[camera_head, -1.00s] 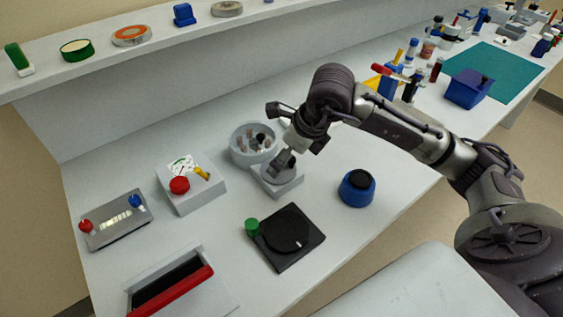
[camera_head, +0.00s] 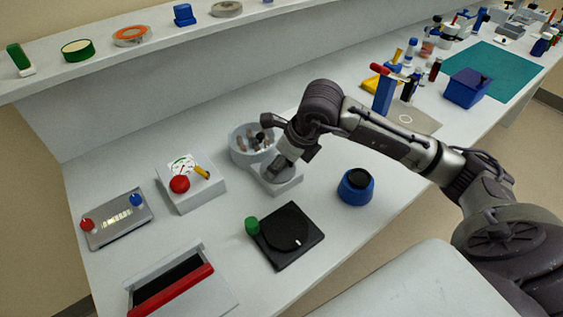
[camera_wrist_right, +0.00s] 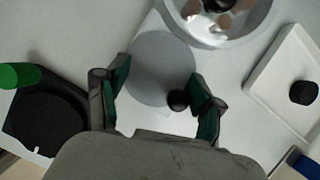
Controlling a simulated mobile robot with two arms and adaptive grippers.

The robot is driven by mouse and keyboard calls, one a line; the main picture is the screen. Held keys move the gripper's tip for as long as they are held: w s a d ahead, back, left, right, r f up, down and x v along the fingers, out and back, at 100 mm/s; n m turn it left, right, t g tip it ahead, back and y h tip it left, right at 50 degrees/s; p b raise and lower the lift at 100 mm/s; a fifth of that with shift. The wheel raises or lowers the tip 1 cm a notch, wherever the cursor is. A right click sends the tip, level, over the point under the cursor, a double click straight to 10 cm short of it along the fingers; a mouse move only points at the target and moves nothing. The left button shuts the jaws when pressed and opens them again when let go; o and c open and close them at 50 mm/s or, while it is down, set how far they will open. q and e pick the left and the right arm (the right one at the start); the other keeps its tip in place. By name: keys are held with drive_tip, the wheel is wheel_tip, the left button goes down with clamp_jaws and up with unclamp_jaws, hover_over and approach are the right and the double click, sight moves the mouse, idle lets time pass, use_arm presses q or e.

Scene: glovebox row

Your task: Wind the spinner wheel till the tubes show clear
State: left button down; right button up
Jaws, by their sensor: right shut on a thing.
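The spinner is a round grey bowl (camera_head: 238,152) with several brownish tubes inside, behind a pale square base (camera_head: 288,186). In the right wrist view the bowl (camera_wrist_right: 262,22) is cut off at the top. The spinner wheel (camera_wrist_right: 160,65) is a flat grey disc with a black knob (camera_wrist_right: 178,100) near its edge. My right gripper (camera_head: 274,170) is down at the wheel; in the wrist view its fingers (camera_wrist_right: 158,104) sit on either side of the disc, shut on it, with the knob close to the right finger. The gripper hides most of the wheel in the head view. My left gripper is out of view.
A black turntable with a green knob (camera_head: 252,226) stands in front. A blue round pot (camera_head: 356,188) stands to the right, and a white dial box (camera_head: 200,192) to the left. A white plate with a black knob (camera_wrist_right: 302,92) lies right of the bowl.

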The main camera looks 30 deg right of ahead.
drive_tip(key=shift+s+f, duration=0.1)
drive_tip(key=shift+f, duration=0.25)
drive_tip(key=shift+c, duration=0.5)
